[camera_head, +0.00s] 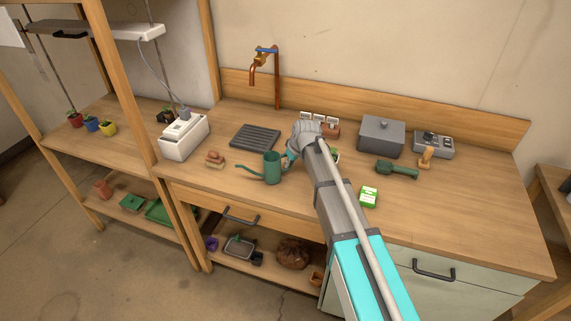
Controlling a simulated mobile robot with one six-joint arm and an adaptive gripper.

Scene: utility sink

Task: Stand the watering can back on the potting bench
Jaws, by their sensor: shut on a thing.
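The green watering can (271,169) is upright over the front middle of the wooden potting bench (225,180), its spout pointing left. My gripper (289,160) is at the can's right side, shut on it; the arm reaches in from the lower right. The fingers and the can's handle side are small and partly hidden. The can's base looks at or close to the bench top, but I cannot tell whether it touches.
A dark slatted mat (255,137) lies behind the can under the copper tap (263,65). Small brown items (214,159) and a white box (184,137) are to the left. A grey box (381,137), a green hand tool (397,169) and a green packet (369,197) are to the right.

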